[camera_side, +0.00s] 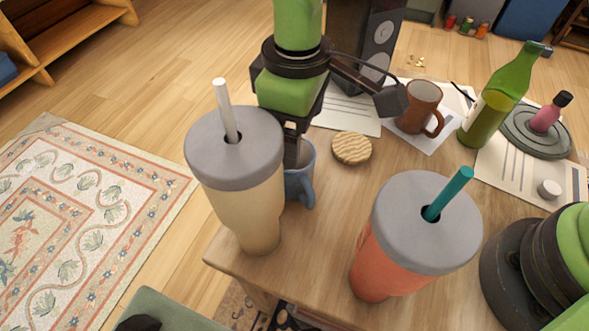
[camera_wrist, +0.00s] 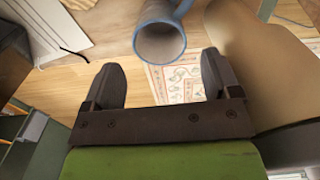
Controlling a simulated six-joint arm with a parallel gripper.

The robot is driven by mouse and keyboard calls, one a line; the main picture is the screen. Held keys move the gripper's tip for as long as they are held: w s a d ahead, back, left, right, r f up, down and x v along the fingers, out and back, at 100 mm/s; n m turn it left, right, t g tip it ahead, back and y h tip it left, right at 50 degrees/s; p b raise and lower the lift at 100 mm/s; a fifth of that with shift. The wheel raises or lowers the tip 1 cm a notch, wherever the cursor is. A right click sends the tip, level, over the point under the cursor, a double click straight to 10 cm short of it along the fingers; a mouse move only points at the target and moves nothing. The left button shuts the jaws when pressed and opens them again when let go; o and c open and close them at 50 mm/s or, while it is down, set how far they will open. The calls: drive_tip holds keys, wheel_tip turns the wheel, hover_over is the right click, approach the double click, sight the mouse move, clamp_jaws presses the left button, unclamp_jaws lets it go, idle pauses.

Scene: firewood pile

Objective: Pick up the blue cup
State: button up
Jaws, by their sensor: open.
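The blue cup (camera_side: 304,184) stands on the wooden table behind the cream tumbler, which hides its left part. Its handle faces the front right in the side view. In the wrist view the cup (camera_wrist: 163,14) shows at the top centre, with its round mouth toward the camera. My gripper (camera_side: 293,140) points down at the cup's mouth in the side view; the tumbler and cup partly hide its fingers. In the wrist view my gripper (camera_wrist: 160,62) is open, with one dark finger on each side of the cup's rim and nothing held. I cannot tell whether they touch.
The cream tumbler (camera_side: 246,205) stands close in front of the cup, and an orange tumbler (camera_side: 385,266) stands right of it. A round coaster (camera_side: 351,148), a brown mug (camera_side: 419,104) and a green bottle (camera_side: 492,107) lie or stand farther right. The table's left edge is close.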

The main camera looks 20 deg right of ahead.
wheel_tip(320, 180, down, 8)
drive_tip(key=shift+w+f, duration=0.15)
drive_tip(key=shift+f, duration=0.05)
idle(0.3)
drive_tip(key=c, duration=0.9)
drive_tip(key=shift+o, duration=0.2)
drive_tip(key=shift+r, duration=0.15)
wheel_tip(320, 180, up, 28)
